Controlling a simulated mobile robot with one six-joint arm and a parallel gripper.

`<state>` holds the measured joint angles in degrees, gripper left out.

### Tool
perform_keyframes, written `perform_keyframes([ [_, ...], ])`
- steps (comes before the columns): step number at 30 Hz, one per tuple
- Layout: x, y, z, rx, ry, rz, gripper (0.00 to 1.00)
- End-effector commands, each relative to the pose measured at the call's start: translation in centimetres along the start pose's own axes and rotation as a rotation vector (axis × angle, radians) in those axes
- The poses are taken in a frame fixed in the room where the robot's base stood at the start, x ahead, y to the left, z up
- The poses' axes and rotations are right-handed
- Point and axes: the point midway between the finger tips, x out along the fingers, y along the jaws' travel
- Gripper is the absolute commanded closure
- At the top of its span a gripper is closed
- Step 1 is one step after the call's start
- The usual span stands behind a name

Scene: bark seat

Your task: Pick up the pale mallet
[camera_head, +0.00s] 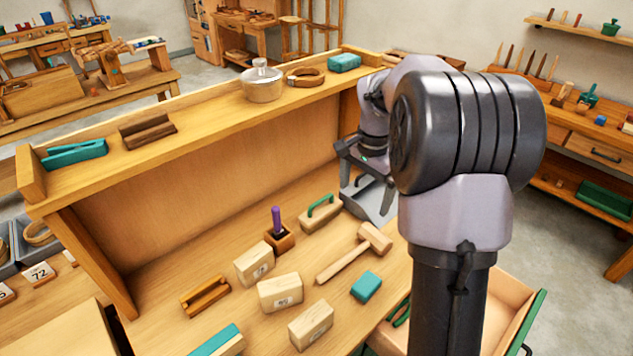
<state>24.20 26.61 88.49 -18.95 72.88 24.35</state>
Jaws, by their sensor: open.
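The pale mallet (344,262) lies on its side on the wooden bench top. Its handle points to the lower left and its block head is at the upper right, clear of the other things. My gripper (368,190) is open, above the back right of the bench. It is above and behind the mallet head in the picture, apart from it. My arm hides part of the bench to the right.
Pale wooden blocks (281,292), a teal block (366,286) and a green-handled block (320,213) lie around the mallet. A purple-handled tool (277,220) stands in a small holder. A raised shelf (220,107) runs behind. An open drawer (515,300) juts out at lower right.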

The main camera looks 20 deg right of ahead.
Motion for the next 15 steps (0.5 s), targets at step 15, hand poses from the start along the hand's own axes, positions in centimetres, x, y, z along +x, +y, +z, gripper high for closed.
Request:
perform_keyframes([
  [15, 13.5, 1.2, -3.4, 0.097, -0.022, 0.055, 0.00],
])
